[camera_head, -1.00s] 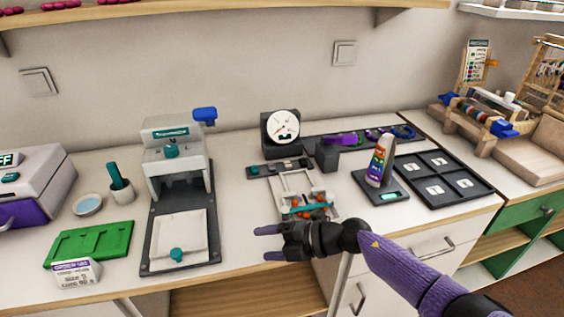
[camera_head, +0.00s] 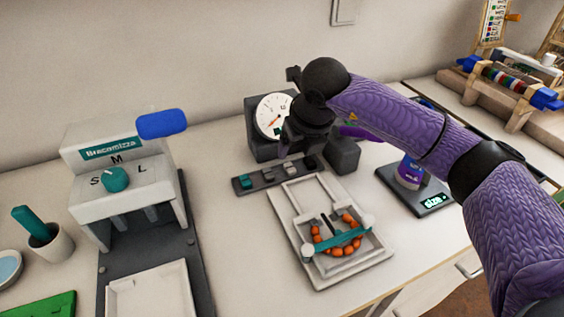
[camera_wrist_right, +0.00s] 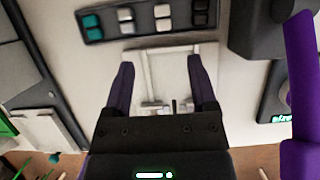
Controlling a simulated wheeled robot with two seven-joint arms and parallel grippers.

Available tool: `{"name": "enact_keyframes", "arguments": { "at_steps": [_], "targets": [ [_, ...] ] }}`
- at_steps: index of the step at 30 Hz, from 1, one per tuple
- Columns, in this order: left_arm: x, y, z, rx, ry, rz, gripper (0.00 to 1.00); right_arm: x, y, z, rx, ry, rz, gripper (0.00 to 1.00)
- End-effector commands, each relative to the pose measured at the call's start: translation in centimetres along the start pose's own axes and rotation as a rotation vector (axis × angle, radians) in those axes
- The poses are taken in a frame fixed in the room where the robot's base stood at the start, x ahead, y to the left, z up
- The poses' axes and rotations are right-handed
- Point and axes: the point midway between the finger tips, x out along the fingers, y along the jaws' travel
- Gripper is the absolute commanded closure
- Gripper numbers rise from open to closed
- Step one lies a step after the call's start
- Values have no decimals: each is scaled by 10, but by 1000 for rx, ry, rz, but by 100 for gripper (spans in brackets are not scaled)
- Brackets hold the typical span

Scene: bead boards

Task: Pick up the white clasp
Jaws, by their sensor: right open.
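A dark strip (camera_head: 257,181) lies behind the white bead board (camera_head: 345,279) and holds small clasps in a row: a teal clasp (camera_head: 245,182), two pale ones and a black one. The white clasp (camera_head: 291,169) seems to be the pale one beside the black; it also shows in the right wrist view (camera_wrist_right: 162,16). My right gripper (camera_head: 290,150) hangs above the strip, partly hiding it from the head. In the right wrist view its fingers (camera_wrist_right: 160,62) are apart and empty, with the strip beyond their tips. My left gripper is not in view.
A dial gauge (camera_head: 268,115) and a dark block (camera_head: 343,155) stand close behind and right of the strip. A press with a teal knob (camera_head: 115,179) stands left. A scale (camera_head: 408,203) carries a bottle at right. Orange beads (camera_head: 350,250) lie on the board.

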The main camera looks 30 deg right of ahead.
Motion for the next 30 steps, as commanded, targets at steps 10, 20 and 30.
{"name": "enact_keyframes", "arguments": {
  "at_steps": [10, 20, 30],
  "targets": [
    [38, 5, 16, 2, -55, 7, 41, 73, -5, -1, 2, 9, 3, 26],
    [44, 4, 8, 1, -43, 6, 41, 88, -5, 2, -1, 2, 6, 26],
    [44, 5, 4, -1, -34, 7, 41, 88, -4, 2, 0, 2, 6, 90]
  ]
}}
